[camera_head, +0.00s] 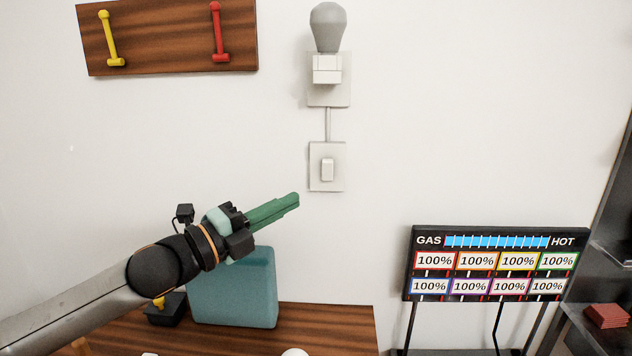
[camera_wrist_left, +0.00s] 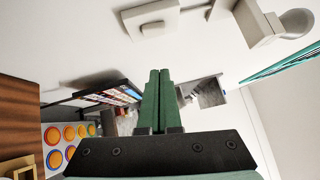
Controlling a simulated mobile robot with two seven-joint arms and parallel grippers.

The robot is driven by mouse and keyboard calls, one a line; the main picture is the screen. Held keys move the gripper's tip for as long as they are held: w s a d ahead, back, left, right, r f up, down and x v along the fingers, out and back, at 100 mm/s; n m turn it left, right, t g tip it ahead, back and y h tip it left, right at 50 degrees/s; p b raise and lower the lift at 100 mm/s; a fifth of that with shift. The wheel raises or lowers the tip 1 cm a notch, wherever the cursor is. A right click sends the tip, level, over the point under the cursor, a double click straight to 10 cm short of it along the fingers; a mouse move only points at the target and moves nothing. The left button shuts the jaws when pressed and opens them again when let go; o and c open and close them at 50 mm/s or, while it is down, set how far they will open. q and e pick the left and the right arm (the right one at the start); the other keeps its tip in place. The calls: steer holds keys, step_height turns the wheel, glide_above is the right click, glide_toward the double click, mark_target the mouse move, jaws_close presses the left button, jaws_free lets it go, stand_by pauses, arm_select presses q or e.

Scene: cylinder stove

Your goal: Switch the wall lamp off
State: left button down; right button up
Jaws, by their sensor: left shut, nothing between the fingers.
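The wall lamp (camera_head: 328,28) is a grey bulb on a white wall mount, with its bulb looking grey and unlit. A thin conduit runs down from it to a white switch plate with a rocker switch (camera_head: 327,168). My left gripper (camera_head: 297,198) has green fingers, shut and empty, just below and left of the switch plate; I cannot tell whether it touches the wall. In the left wrist view the shut fingers (camera_wrist_left: 157,75) point past the switch (camera_wrist_left: 153,28), which is above them; the lamp mount (camera_wrist_left: 258,22) is at upper right. My right gripper is not in view.
A teal box (camera_head: 235,290) stands on a wooden table (camera_head: 345,325) below my left arm. A gas panel (camera_head: 410,265) stands at the right, beside a dark shelf (camera_head: 605,285). A wooden board (camera_head: 160,40) with yellow and red handles hangs upper left. The wall around the switch is clear.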

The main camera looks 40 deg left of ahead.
mark_target(333, 168)
arm_select(q)
steer(key=w, duration=0.3)
steer(key=w+r, duration=0.1)
steer(key=w, duration=0.2)
steer(key=w+p, duration=0.1)
steer(key=w, duration=0.2)
steer(key=shift+w+a+r, duration=0.25)
steer(key=shift+w+r, duration=0.05)
steer(key=shift+w, duration=0.05)
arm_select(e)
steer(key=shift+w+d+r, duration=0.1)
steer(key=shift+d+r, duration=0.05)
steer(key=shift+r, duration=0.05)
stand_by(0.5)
